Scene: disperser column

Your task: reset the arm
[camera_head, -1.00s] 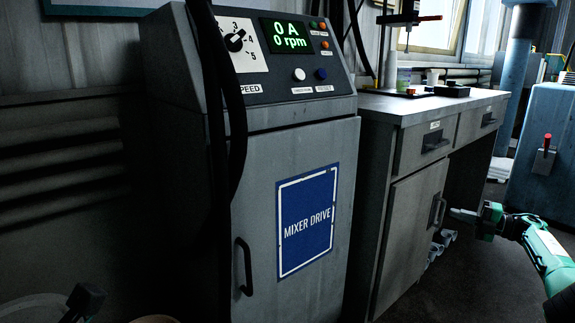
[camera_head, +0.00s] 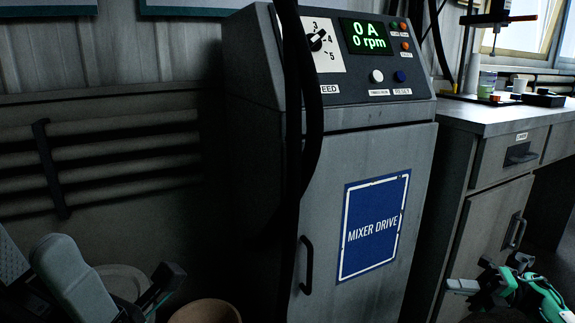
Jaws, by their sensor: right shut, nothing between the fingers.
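My right gripper (camera_head: 466,287) is at the lower right, in front of the lower part of the grey bench. It is shut, with nothing between its fingers, and its pale fingertips point left. My green and white right arm (camera_head: 545,297) runs off the right bottom corner.
The grey mixer drive cabinet (camera_head: 337,220) stands in the middle, its display (camera_head: 367,37) reading 0 A and 0 rpm. A thick black hose (camera_head: 311,130) hangs in front of it. The bench (camera_head: 487,115) carries small items at right. A brown round container (camera_head: 206,312) is at the bottom.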

